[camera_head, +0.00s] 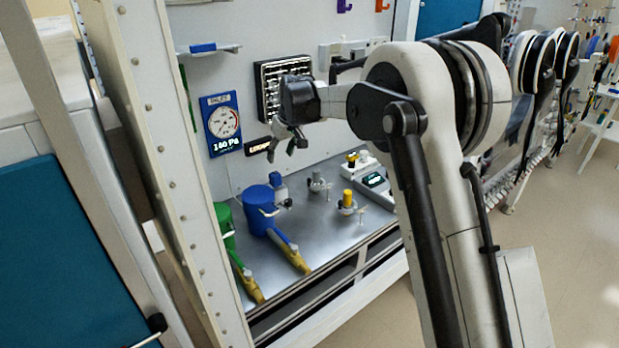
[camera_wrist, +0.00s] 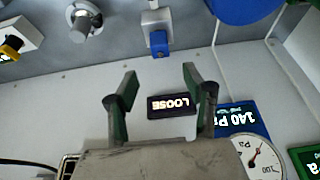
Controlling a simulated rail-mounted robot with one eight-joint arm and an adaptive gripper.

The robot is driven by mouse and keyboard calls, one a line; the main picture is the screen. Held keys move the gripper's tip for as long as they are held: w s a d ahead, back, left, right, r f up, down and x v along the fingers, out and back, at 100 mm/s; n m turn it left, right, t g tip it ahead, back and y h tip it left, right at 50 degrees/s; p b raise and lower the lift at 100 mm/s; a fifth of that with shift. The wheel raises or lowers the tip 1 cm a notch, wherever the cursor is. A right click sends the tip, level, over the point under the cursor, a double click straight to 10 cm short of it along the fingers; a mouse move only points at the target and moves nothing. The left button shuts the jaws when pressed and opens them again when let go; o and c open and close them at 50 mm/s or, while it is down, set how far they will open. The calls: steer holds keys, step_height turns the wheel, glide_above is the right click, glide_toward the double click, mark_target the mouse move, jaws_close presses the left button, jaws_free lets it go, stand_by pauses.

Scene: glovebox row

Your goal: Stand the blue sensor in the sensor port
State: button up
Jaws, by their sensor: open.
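A small blue-topped piece, which looks like the blue sensor (camera_head: 275,179), is upright in or on a pale block on the metal deck; it also shows in the wrist view (camera_wrist: 158,41). A round grey fitting with a short post (camera_head: 318,183), possibly the sensor port, stands to its right and shows in the wrist view (camera_wrist: 84,20). My gripper (camera_head: 287,149) is open and empty, above and apart from the blue-topped piece. In the wrist view its fingers (camera_wrist: 160,77) are spread, with the wall behind.
A lit sign reading "LOOSE" (camera_wrist: 172,106) and a blue gauge panel (camera_head: 222,124) are on the back wall. Large blue (camera_head: 260,208) and green (camera_head: 224,222) sleeved ports stand at the left front. A box with a display (camera_head: 371,182) is at right. A wall shelf (camera_head: 215,49) holds a blue item.

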steer(key=s+d+r+m+t, duration=0.1)
steer(key=s+d+r, duration=0.35)
steer(key=s, duration=0.35)
steer(key=s+d+r+m+h, duration=0.1)
steer(key=s+d+r, duration=0.35)
steer(key=s, duration=0.25)
steer(key=s+d+r+m+t, duration=0.1)
steer(key=s+d+r, duration=0.3)
steer(key=s+d, duration=0.3)
steer(key=s+d+f+m, duration=0.2)
steer(key=s+d+f, duration=0.2)
steer(key=s, duration=1)
steer(key=s+d+f+m+t+h, duration=0.1)
steer(key=s+d+f+m, duration=0.1)
steer(key=s, duration=1.2)
step_height(320, 180, down, 2)
steer(key=shift+s+d+f+h, duration=0.1)
steer(key=shift+s+d+h, duration=0.2)
steer(key=shift+d, duration=0.55)
step_height(320, 180, down, 4)
steer(key=b, duration=0.4)
steer(key=shift+f, duration=0.2)
